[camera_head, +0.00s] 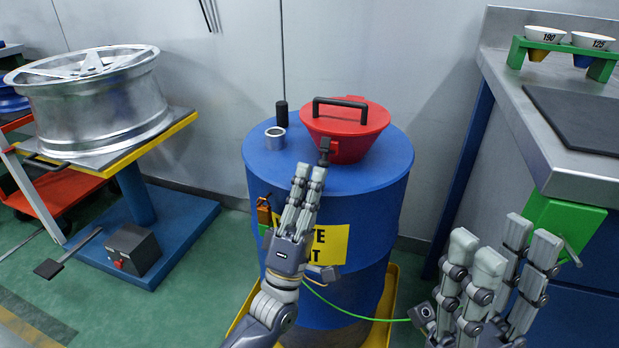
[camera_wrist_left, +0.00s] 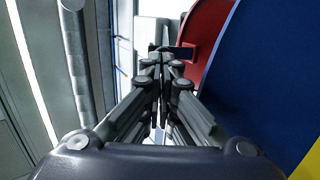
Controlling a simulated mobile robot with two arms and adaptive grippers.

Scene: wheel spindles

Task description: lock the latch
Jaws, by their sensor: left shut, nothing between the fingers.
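A red funnel (camera_head: 352,126) with a black bar handle on its lid stands on top of a blue drum (camera_head: 382,176). A small dark latch (camera_head: 326,146) sits at the front of the funnel, and a dark part by the red edge in the left wrist view (camera_wrist_left: 180,52) looks like it. My left gripper (camera_head: 310,170) is shut and empty, its fingertips just below the latch; I cannot tell whether they touch it. The fingers run together toward the dark part in the left wrist view. My right gripper (camera_head: 507,248) is open and empty at the lower right, away from the drum.
A silver ring (camera_head: 275,138) and a black cylinder (camera_head: 282,113) are on the drum left of the funnel. A yellow tray (camera_head: 390,290) is under the drum. A metal workbench (camera_head: 560,150) stands right, a wheel (camera_head: 98,105) on a stand left.

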